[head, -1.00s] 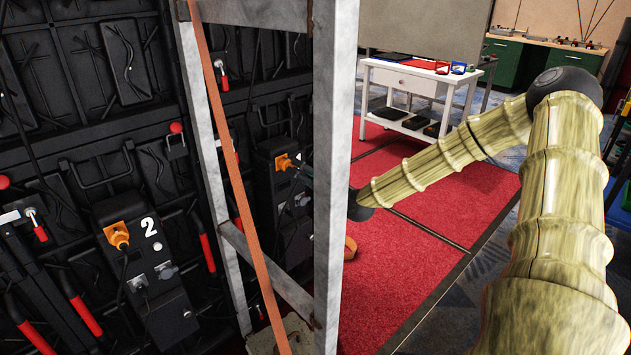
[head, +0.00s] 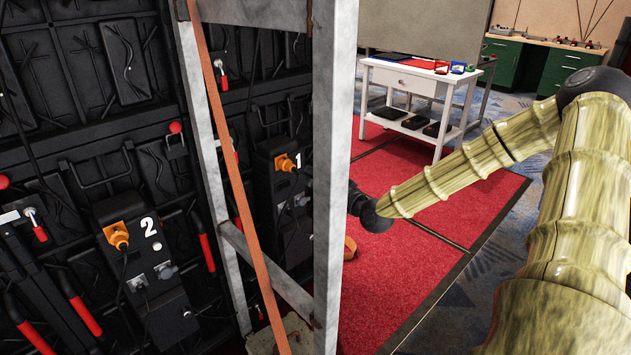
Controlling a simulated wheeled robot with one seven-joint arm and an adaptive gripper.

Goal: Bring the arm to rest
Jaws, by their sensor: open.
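My arm (head: 465,170), with pale wood-like links, comes in from the right side of the head view. It bends at a dark elbow and reaches left to a dark wrist joint (head: 375,212). The dark part beyond the wrist goes behind the grey metal post, which hides my gripper's fingers. Left of the post, an orange plug (head: 286,163) sits on the black unit marked 1. No finger shows touching it.
The upright metal frame (head: 330,150) with an orange strap (head: 235,190) stands between my arm and the black panel wall. A second orange plug (head: 118,235) is on unit 2 (head: 150,275).

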